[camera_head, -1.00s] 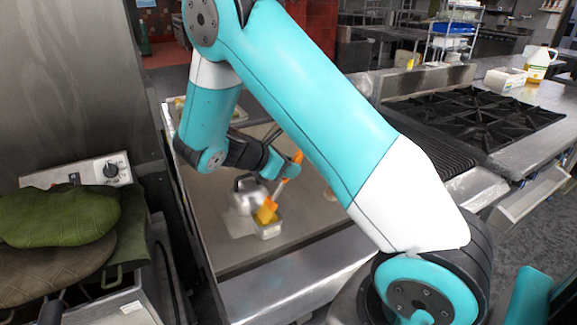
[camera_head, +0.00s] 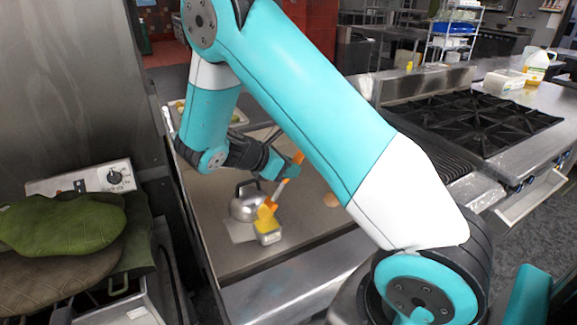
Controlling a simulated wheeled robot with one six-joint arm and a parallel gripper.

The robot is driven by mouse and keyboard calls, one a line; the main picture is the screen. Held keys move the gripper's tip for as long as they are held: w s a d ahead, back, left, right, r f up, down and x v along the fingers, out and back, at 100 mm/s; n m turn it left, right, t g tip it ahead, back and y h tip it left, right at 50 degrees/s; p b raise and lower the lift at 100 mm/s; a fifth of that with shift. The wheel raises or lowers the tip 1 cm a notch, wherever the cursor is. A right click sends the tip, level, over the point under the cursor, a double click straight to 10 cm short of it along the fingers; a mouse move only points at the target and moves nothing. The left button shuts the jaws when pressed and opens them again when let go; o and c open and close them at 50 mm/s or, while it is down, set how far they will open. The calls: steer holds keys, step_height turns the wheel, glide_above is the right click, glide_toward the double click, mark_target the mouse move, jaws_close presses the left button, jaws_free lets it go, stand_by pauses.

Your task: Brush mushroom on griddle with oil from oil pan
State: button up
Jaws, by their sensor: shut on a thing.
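My gripper (camera_head: 290,163) is shut on the handle of a basting brush (camera_head: 281,187) with an orange end and an orange head. The brush slants down, its head at the small metal oil pan (camera_head: 268,239), which holds yellow oil. Whether the bristles are in the oil or just above it I cannot tell. The pan stands on the flat grey griddle (camera_head: 315,222). A brownish round thing, perhaps the mushroom (camera_head: 331,199), lies on the griddle to the right, partly hidden by my arm.
A metal dome lid (camera_head: 244,206) with a black handle stands just left of the oil pan. A tray with food (camera_head: 237,117) is at the griddle's far end. A black-grated stove (camera_head: 475,120) is at the right. Green mitts (camera_head: 62,224) lie at the left.

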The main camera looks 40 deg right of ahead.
mark_target(296, 154)
steer(key=shift+r+p, duration=2.3)
steer(key=shift+p, duration=0.1)
steer(key=shift+f, duration=0.1)
